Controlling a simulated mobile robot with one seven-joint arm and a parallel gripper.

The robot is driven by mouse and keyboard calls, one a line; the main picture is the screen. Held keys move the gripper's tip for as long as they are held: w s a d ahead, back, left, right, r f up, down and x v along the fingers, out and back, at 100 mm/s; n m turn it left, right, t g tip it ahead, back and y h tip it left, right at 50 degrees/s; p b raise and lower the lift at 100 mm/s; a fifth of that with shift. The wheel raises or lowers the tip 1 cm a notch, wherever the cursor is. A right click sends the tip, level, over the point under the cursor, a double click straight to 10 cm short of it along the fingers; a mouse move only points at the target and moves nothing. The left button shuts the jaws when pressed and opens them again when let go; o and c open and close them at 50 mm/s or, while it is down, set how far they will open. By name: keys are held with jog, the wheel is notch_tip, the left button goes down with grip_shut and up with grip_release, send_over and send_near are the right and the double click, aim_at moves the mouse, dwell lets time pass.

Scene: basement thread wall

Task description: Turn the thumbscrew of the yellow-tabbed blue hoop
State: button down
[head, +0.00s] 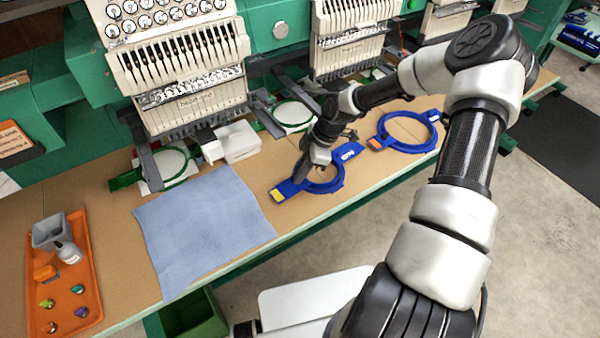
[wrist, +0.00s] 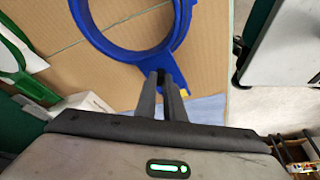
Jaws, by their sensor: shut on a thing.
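The yellow-tabbed blue hoop (head: 341,178) lies flat on the tan table in the head view. Its yellow tab (head: 279,194) points to the left. My gripper (head: 302,178) reaches down to the tab side of this hoop, where the ring meets its arm. In the wrist view the blue ring (wrist: 136,55) is at the top, and my two fingertips (wrist: 162,76) are close together at the ring's base. They are shut on the small thumbscrew there, which the fingers hide. A bit of yellow shows just beside the fingers.
A second blue hoop (head: 437,130) with an orange tab (head: 376,144) lies to the right. A blue cloth (head: 200,225) and an orange tray (head: 75,235) lie to the left. A white box (head: 238,141) and embroidery machines (head: 180,70) stand behind. The table's front edge is close.

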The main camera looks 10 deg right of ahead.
dwell(0.4)
jog(key=c, duration=1.8)
grip_release()
jog(key=shift+c, duration=0.2)
jog(key=v, duration=1.7)
jog(key=shift+r, duration=0.2)
jog(key=shift+d, duration=0.1)
